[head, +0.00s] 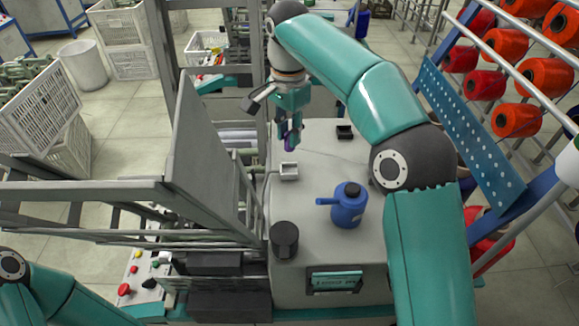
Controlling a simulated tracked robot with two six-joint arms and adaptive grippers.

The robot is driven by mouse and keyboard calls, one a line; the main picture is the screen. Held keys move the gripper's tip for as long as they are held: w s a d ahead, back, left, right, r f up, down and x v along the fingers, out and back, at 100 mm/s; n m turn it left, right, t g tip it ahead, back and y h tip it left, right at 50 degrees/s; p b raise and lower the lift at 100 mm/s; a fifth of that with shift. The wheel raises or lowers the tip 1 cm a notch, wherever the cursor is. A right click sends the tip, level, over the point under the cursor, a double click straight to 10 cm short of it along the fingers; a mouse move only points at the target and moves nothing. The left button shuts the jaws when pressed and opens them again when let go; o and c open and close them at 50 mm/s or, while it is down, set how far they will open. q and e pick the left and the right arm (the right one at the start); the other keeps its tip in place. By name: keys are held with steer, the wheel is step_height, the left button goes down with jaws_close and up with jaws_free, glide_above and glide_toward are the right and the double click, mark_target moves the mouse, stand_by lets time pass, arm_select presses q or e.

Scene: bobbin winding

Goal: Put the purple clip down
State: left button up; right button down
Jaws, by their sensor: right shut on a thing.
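My right gripper (290,136) points down over the far left part of the grey machine top (325,172). It is shut on the purple clip (289,146), of which only a small part shows between the fingers. I cannot tell whether the clip touches the surface. A small pale open box (289,171) stands just nearer to me than the clip.
A blue oil can (348,207) and a dark round pot (285,240) stand on the machine top. A grey upright panel (205,150) borders it on the left. Racks of red bobbins (518,115) stand at the right. The top between the boxes and the can is clear.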

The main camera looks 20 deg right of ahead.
mark_target(289, 149)
steer(key=shift+s+f+b, duration=0.1)
steer(key=shift+f+b, duration=0.3)
steer(key=shift+f, duration=3.25)
steer(key=c, duration=1)
jaws_free()
steer(key=shift+f, duration=0.1)
step_height(289, 149, up, 12)
steer(key=p, duration=0.3)
